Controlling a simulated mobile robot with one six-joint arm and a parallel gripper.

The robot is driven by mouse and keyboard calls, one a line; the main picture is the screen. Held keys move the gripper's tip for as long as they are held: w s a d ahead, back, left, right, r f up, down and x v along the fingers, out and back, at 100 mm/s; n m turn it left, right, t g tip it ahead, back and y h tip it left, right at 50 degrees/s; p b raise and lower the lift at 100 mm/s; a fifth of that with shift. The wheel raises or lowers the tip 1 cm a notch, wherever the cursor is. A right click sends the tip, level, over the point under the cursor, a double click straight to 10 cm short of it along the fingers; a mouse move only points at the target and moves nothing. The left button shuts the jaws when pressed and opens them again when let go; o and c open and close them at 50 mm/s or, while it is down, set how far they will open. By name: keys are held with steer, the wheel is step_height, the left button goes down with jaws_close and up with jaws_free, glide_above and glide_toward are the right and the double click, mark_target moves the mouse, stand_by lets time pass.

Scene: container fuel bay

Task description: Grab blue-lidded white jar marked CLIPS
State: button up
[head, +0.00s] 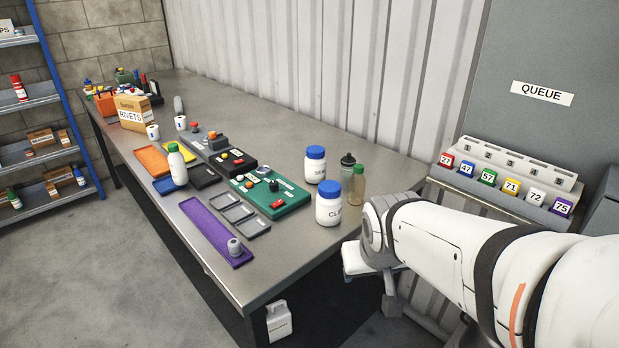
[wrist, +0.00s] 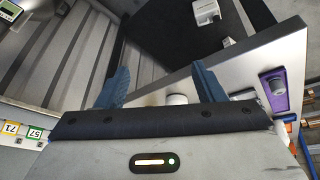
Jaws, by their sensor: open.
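The white jar with a blue lid and a label starting "CL" (head: 328,205) stands upright near the table's front right corner. The rest of its label is turned away or cut off by its curve. My gripper is mostly hidden behind my arm in the head view, to the right of this jar and off the table's end. In the wrist view my gripper (wrist: 162,86) is open, its two dark blue fingers apart with nothing held. A pale round thing (wrist: 177,99) shows beyond the fingers; I cannot tell whether it is the jar.
A second blue-lidded white jar (head: 315,167) stands just behind, its label starting "SE". A dark-capped bottle (head: 347,168) and a green-capped bottle (head: 357,186) stand close on the right. A purple tray (head: 213,229) lies left. A white jug (head: 279,321) is below the table edge.

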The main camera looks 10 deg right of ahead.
mark_target(336, 209)
steer(key=o, duration=0.6)
steer(key=w+d+f+t+b, duration=0.1)
steer(key=w+t, duration=0.1)
steer(key=w, duration=0.3)
steer(key=w+d+f+t+b, duration=0.1)
steer(key=w+t, duration=0.1)
steer(key=w, duration=0.4)
steer(key=w+d+f+n+t+b, duration=0.1)
steer(key=w+f+t, duration=0.1)
steer(key=w, duration=0.4)
steer(key=shift+d, duration=0.25)
steer(key=shift+c, duration=0.2)
steer(key=w+f+n+t+y+b, duration=0.1)
steer(key=w+y, duration=0.1)
steer(key=w+a+f+n+t+y+b, duration=0.1)
steer(key=w+t, duration=0.1)
steer(key=w, duration=0.1)
steer(key=w+a+f+t+y+b, duration=0.1)
steer(key=w+t+y, duration=0.1)
steer(key=w, duration=0.1)
steer(key=shift+w+a+f+n+y, duration=0.1)
steer(key=shift+w+f+n+y, duration=0.1)
steer(key=shift+w+n+y, duration=0.15)
steer(key=shift+w+a+f+n+t+y, duration=0.15)
steer(key=shift+a+n+t+y, duration=0.25)
steer(key=shift+y, duration=0.55)
steer(key=shift+p+x, duration=0.35)
steer(key=shift+x, duration=3.45)
